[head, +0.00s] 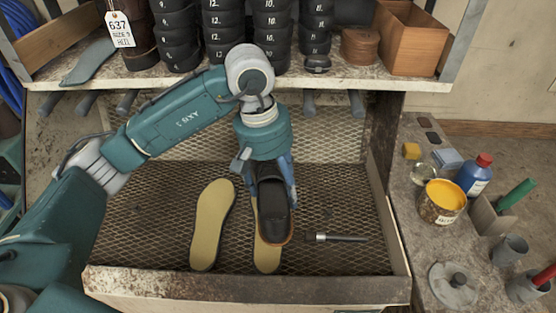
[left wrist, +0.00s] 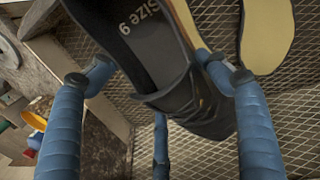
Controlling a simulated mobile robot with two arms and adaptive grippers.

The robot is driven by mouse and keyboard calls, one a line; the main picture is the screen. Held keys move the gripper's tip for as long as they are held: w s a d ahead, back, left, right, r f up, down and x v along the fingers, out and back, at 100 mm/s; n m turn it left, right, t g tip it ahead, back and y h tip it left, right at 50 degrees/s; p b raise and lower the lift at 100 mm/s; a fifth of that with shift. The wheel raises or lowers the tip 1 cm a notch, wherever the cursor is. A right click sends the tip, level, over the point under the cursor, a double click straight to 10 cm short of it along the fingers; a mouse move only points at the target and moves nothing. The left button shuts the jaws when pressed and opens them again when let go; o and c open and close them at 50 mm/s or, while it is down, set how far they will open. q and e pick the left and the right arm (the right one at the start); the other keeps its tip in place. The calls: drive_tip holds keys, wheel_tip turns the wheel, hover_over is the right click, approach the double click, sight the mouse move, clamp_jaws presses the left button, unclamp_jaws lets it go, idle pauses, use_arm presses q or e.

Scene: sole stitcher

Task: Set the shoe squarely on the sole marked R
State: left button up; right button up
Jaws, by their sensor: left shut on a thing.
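A black shoe (head: 273,212) with a brown-edged bottom hangs in my left gripper (head: 271,188), which is shut on it with blue fingers at its sides. In the left wrist view the shoe (left wrist: 205,110) shows its open top and an insole reading "Size 9". Two tan soles lie on the mesh bench. The left sole (head: 212,224) is fully in view and bare. The right sole (head: 267,257) is mostly hidden under the shoe; its lower end and left edge show. No R mark is legible on either. I cannot tell whether the shoe touches the sole.
A brush-like tool (head: 337,238) lies on the mesh right of the shoe. The mesh tray has a raised front rim (head: 245,287). A side counter holds a yellow tin (head: 441,202), a blue bottle (head: 473,175) and jars. A shelf of black shoe lasts (head: 225,35) stands behind.

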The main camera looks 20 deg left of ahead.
sight(272, 200)
use_arm(q)
drive_tip(key=shift+m, duration=0.7)
drive_tip(key=f, duration=0.2)
drive_tip(key=s+f+p, duration=0.1)
drive_tip(key=f, duration=0.4)
drive_tip(key=shift+s+a, duration=0.2)
drive_tip(key=shift+a, duration=0.05)
drive_tip(key=shift+f, duration=1.75)
drive_tip(key=shift+b, duration=0.4)
drive_tip(key=shift+f+b, duration=0.3)
drive_tip(key=shift+b, duration=1)
drive_tip(key=o, duration=1.6)
drive_tip(key=r, duration=0.4)
drive_tip(key=a+r, duration=0.1)
drive_tip(key=r, duration=0.7)
drive_tip(key=shift+s+a, duration=0.3)
drive_tip(key=shift+a, duration=0.1)
